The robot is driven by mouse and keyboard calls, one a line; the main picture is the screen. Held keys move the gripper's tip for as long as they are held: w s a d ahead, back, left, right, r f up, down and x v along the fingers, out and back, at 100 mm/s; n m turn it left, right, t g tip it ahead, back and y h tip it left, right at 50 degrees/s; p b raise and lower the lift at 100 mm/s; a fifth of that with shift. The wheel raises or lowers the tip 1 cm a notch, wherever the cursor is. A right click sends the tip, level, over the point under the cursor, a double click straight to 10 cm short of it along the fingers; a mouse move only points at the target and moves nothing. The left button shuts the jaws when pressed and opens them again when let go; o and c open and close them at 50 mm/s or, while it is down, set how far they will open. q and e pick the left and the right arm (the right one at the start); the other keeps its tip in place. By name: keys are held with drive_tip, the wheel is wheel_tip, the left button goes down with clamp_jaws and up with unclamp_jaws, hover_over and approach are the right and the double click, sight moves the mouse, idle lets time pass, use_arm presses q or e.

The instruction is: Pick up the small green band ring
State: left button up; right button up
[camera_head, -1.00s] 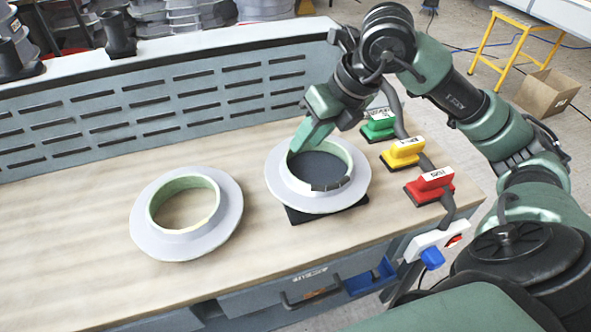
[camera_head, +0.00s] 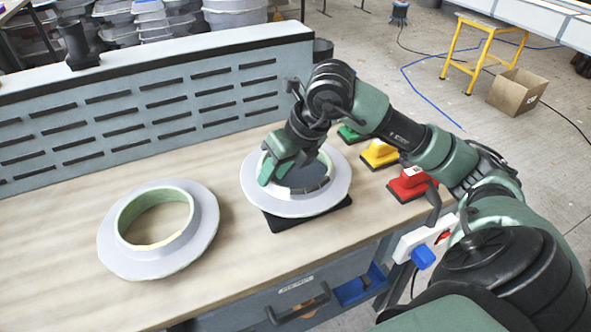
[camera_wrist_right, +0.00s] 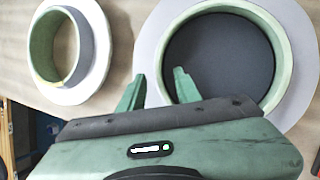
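Two pale flanged moulds lie on the bench, each with a light green band lining its central opening. The left band (camera_head: 130,208) also shows in the wrist view (camera_wrist_right: 43,50). The right band (camera_wrist_right: 286,55) surrounds a dark disc (camera_head: 308,178), and its mould (camera_head: 338,192) sits on a black pad. My right gripper (camera_head: 272,172) is at the left side of the right band. In the wrist view its fingers (camera_wrist_right: 159,76) are apart, one over the outer flange and one over the opening, with the band's wall between them. Contact is unclear. My left gripper is out of view.
Green (camera_head: 350,134), yellow (camera_head: 379,154) and red (camera_head: 410,184) blocks stand along the right bench edge. A slotted grey panel (camera_head: 150,105) runs along the back. The wood bench top (camera_head: 60,285) is clear around the left mould.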

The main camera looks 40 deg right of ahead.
drive_tip(key=shift+x, duration=1.05)
clamp_jaws()
drive_tip(key=shift+r, duration=0.1)
idle(0.5)
